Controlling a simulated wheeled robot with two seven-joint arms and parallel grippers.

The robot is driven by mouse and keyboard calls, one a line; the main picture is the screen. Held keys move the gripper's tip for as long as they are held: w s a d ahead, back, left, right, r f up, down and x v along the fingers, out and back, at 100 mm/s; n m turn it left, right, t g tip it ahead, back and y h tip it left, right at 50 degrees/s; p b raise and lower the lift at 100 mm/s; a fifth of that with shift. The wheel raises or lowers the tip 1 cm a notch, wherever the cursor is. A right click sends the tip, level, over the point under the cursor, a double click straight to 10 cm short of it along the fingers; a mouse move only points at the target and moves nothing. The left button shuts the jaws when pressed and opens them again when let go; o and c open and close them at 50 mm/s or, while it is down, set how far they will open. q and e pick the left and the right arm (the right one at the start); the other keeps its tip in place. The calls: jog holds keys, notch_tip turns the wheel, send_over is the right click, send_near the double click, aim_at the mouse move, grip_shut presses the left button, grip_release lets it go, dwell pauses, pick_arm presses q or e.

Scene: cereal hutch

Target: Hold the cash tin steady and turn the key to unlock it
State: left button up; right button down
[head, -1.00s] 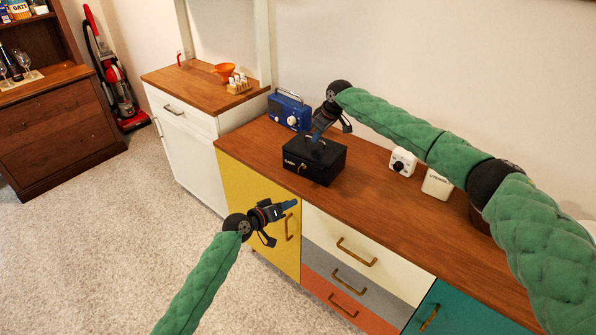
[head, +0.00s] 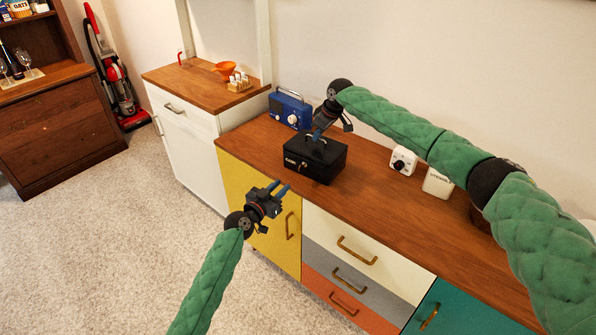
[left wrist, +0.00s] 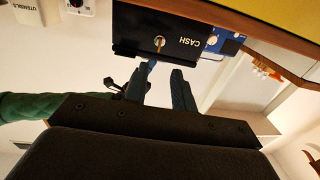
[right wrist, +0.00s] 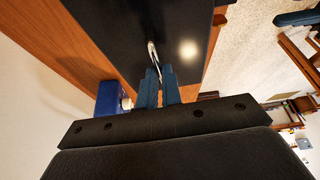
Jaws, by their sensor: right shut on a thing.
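The black cash tin (head: 322,163) stands on the wooden cabinet top. Its front, lettered CASH, also shows in the left wrist view (left wrist: 135,28), with the key (left wrist: 159,42) in the lock. My right gripper (head: 318,142) reaches down from above and is shut on the tin's lid handle (right wrist: 152,52). My left gripper (head: 287,189) is open and empty, in front of the cabinet and below the tin. In the left wrist view its two fingertips (left wrist: 165,68) point toward the key, apart from it.
A blue radio (head: 290,110) stands just behind the tin. A white timer-like box (head: 403,161) and a utensils pot (head: 438,182) stand to the right. The wooden top (head: 365,205) is clear between them and the front edge. Drawer handles (head: 357,251) stick out below.

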aim_at(301, 168)
pick_arm(q)
jog(key=x, duration=1.1)
grip_shut()
